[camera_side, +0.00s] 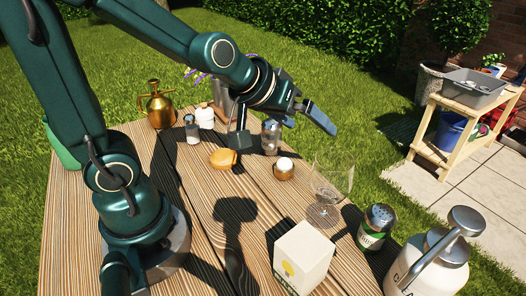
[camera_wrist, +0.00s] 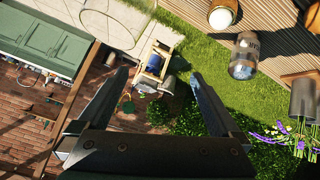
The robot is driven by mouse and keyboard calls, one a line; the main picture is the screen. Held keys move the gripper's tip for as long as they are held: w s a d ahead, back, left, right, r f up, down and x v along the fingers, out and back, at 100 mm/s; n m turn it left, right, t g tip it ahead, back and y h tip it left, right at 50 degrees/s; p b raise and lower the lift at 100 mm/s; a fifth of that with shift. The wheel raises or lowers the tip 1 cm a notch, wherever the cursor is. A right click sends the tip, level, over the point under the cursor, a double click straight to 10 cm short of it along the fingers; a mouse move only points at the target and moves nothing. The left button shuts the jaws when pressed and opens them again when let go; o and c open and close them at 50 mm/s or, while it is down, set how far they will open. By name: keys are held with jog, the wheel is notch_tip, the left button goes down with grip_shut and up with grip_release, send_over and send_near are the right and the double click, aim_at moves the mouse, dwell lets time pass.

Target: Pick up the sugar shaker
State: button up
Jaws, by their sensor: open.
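My gripper (camera_side: 280,126) is open and empty above the far part of the table, its two dark fingers spread wide. In the wrist view my gripper (camera_wrist: 158,76) has nothing between its fingers but distant ground. A clear glass shaker (camera_side: 271,138) stands upright on the table, below and behind the gripper in the side view. In the wrist view a glass jar (camera_wrist: 243,55), apparently that shaker, lies right of the right finger, outside the jaws. A smaller shaker (camera_side: 192,130) stands further left, and a green-labelled one (camera_side: 376,228) at the right. I cannot read which holds sugar.
An egg in a cup (camera_side: 284,169), an orange-brown bun (camera_side: 222,159) and a stemmed glass (camera_side: 326,188) stand near the shaker. A white carton (camera_side: 302,258) and a pump flask (camera_side: 432,268) are in front. A brass sprayer (camera_side: 159,108) and white jar (camera_side: 205,117) are at the back.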

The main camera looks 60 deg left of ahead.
aim_at(270, 128)
jog(key=w+a+f+n+y, duration=0.2)
jog(key=a+y, duration=0.1)
jog(key=a, duration=0.2)
jog(key=w+a+f+n+y, duration=0.1)
jog(key=a+f+n+y, duration=0.1)
jog(key=a, duration=0.3)
jog(key=w+a+f+n+t+y, duration=0.1)
jog(key=w+a+f+n+y, duration=0.1)
jog(key=a+y, duration=0.2)
jog(key=shift+w+a+f+n, duration=0.15)
jog(key=shift+w+a+n, duration=0.05)
jog(key=shift+a, duration=0.25)
jog(key=shift+w+a+f+n, duration=0.1)
jog(key=shift+w+a+n, duration=0.1)
jog(key=shift+a, duration=0.2)
jog(key=s+f, duration=0.1)
jog(key=s+f+m, duration=0.2)
jog(key=shift+d+f+g, duration=0.35)
jog(key=shift+d+g, duration=0.05)
jog(key=shift+f, duration=0.25)
jog(key=shift+x, duration=2.3)
